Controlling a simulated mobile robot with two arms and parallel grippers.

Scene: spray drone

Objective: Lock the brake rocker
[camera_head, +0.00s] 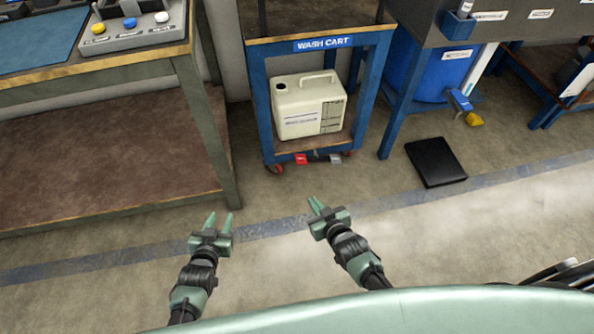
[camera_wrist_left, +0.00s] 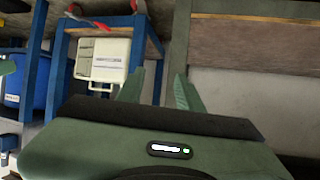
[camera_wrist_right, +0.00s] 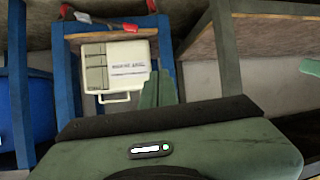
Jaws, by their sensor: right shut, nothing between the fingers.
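The brake rocker (camera_head: 318,159) sits low at the front of the blue wash cart (camera_head: 258,90), between its casters. Its left end is red and its right end is grey. Its red end shows in the left wrist view (camera_wrist_left: 103,25) and in the right wrist view (camera_wrist_right: 130,27); both views show the cart upside down. My left gripper (camera_head: 220,217) is open and empty, in front of the cart and left of it. My right gripper (camera_head: 317,205) is shut and empty, nearer to me than the rocker and apart from it.
A cream jug (camera_head: 308,106) stands on the cart's lower shelf. A workbench (camera_head: 212,140) stands left of the cart. On the right are a blue barrel (camera_head: 424,72), a black flat case (camera_head: 436,162) on the floor and a yellow-tipped object (camera_head: 474,119). The floor before the cart is clear.

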